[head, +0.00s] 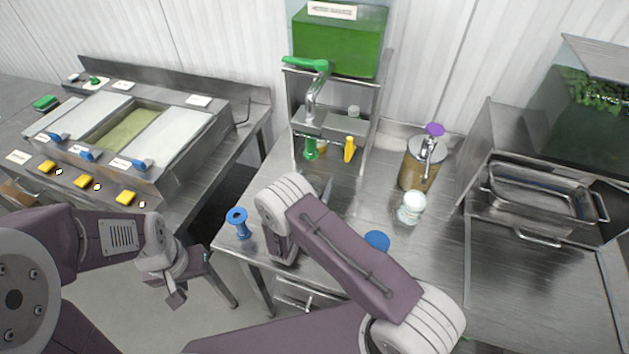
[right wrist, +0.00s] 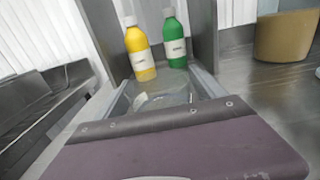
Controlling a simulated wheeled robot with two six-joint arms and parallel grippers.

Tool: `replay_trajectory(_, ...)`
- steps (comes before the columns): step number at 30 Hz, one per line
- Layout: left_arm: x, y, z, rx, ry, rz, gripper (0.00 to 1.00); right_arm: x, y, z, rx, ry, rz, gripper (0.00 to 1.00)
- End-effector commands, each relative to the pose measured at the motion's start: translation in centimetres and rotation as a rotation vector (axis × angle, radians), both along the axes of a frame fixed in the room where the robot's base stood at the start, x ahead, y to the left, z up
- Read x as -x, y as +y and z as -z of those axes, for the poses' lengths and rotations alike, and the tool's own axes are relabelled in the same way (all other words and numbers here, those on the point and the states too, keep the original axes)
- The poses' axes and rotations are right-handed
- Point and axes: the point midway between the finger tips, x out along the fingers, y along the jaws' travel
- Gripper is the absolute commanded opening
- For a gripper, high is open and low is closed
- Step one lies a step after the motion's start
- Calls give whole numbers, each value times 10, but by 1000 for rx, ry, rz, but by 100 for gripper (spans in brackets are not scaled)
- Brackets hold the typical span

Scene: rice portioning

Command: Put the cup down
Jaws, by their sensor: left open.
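A pale, rounded, cup-like vessel (head: 411,207) stands on the steel counter (head: 390,205) in front of the pump dispenser. I cannot tell whether it is the task's cup. My left gripper (head: 176,298) is open and hangs low, left of the counter. My right gripper is mostly hidden behind my right arm in the head view. In the right wrist view, pale finger-like parts of my right gripper (right wrist: 165,95) frame a glassy, light patch. I cannot tell whether that patch is a clear cup or the shiny counter. The opening of the right gripper is unclear.
A green bottle (head: 310,149) and a yellow bottle (head: 349,149) stand under the shelf (head: 335,122). A pump dispenser (head: 419,165) is to their right. A blue spool-shaped item (head: 238,222) is at the counter's left edge. A blue round item (head: 377,241) is beside my right arm.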

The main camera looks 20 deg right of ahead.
Motion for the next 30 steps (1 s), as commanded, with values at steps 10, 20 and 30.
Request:
replay_trajectory(10, 0, 0, -2, 0, 0, 0, 49, 4, 4, -3, 0, 1, -3, 79)
replay_trajectory(20, 0, 0, 11, 0, 0, 0, 49, 63, 45, -2, 1, 1, -6, 79)
replay_trajectory(30, 0, 0, 17, 0, 0, 0, 49, 99, 67, -3, 0, 0, -1, 79)
